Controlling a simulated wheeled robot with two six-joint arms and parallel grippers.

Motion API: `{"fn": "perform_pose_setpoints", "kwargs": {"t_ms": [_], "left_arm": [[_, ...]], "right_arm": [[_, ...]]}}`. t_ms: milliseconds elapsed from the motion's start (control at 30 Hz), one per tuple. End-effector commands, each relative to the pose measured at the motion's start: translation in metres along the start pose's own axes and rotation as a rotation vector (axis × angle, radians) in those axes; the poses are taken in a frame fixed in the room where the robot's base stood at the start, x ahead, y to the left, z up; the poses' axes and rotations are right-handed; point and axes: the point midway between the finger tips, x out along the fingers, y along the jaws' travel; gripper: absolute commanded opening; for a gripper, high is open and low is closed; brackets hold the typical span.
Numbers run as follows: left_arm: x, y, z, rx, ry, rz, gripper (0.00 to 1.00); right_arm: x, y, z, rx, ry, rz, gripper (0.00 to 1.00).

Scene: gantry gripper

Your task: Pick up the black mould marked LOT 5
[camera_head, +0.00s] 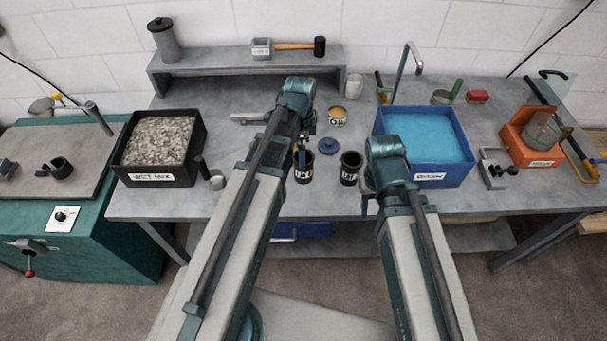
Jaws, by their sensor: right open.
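Two small black moulds with white labels stand on the grey workbench: the left mould (303,168) and the right mould (349,168). Their labels are too small for me to read which one says LOT 5. My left gripper (301,148) hangs just above or behind the left mould, partly hidden by my arm; I cannot tell whether it touches or how its jaws stand. My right gripper (368,205) is open, near the bench's front edge, to the right of and nearer than the right mould. My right arm hides part of it.
A black bin of gravel marked WET MIX (122,167) stands left, and a blue bin with blue contents (425,182) right. A blue round lid (328,146) and a labelled tin (337,117) lie behind the moulds. A raised shelf (230,60) holds a mallet (298,46).

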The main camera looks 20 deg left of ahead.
Motion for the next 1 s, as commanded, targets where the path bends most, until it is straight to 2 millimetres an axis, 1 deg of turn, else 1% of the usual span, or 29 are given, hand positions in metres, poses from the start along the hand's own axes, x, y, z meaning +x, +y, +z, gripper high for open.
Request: {"fn": "perform_pose_setpoints", "kwargs": {"t_ms": [33,167,267,367,567,700,967,1000], "left_arm": [[0.003,0.000,0.000,0.000,0.000,0.000,1.00],[0.002,0.000,0.000,0.000,0.000,0.000,1.00],[0.006,0.000,-0.001,0.000,0.000,0.000,1.00],[0.015,0.001,-0.003,0.001,0.000,0.000,1.00],[0.041,0.002,-0.009,0.002,0.000,0.000,1.00],[0.054,0.002,-0.008,0.001,0.000,0.000,1.00],[0.053,0.002,-0.008,0.000,0.000,0.000,1.00],[0.053,0.002,-0.008,0.000,0.000,0.000,0.98]], "right_arm": [[0.003,0.000,0.000,0.000,0.000,0.000,0.50],[0.002,0.000,0.000,0.000,0.000,0.000,0.50],[0.006,-0.001,0.000,0.001,0.000,0.000,0.50],[0.015,-0.001,-0.001,0.001,0.000,0.000,0.50],[0.041,-0.004,-0.002,0.002,0.000,0.000,0.50],[0.053,-0.005,-0.003,0.002,0.000,0.000,0.50],[0.052,-0.005,-0.003,0.002,0.000,0.000,0.50],[0.052,-0.005,-0.003,0.002,0.000,0.000,0.50]]}}
